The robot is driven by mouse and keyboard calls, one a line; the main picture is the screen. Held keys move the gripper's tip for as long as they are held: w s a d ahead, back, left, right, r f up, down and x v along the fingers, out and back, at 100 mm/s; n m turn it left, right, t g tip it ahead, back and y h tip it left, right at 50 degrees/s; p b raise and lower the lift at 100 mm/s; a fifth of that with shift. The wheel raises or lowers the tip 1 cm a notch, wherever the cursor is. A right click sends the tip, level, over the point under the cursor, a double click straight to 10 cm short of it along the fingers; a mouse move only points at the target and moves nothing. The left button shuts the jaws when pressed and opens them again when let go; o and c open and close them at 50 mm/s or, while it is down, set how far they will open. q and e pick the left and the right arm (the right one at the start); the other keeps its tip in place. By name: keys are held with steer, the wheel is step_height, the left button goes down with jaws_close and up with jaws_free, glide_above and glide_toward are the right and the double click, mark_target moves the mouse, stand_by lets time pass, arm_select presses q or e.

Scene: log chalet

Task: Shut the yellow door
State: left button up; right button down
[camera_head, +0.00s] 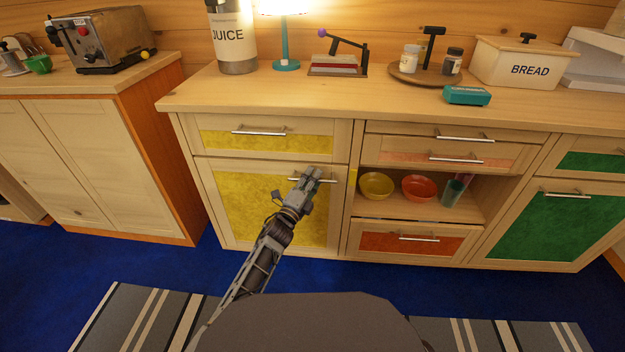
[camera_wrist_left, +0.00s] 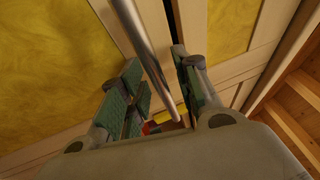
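The yellow door (camera_head: 240,210) is the lower left front of the wooden cabinet, below a yellow drawer (camera_head: 235,142). It looks flush or nearly so; I cannot tell whether a small gap remains at its edge. Its metal bar handle (camera_head: 325,180) is near the top right corner. My left gripper (camera_head: 309,174) is at this handle. In the left wrist view, the handle bar (camera_wrist_left: 145,45) runs between the two open fingers (camera_wrist_left: 163,92), with space beside it. The yellow panel (camera_wrist_left: 55,60) fills the left of that view. My right gripper is not in view.
An open shelf with a yellow bowl (camera_head: 376,185), a red bowl (camera_head: 419,188) and a teal cup (camera_head: 453,191) is right of the door. A green door (camera_head: 555,225) is further right. Blue carpet (camera_head: 150,262) and a striped rug (camera_head: 130,320) lie in front.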

arm_select(q)
steer(key=v, duration=1.2)
stand_by(0.4)
steer(key=shift+f, duration=0.1)
stand_by(0.5)
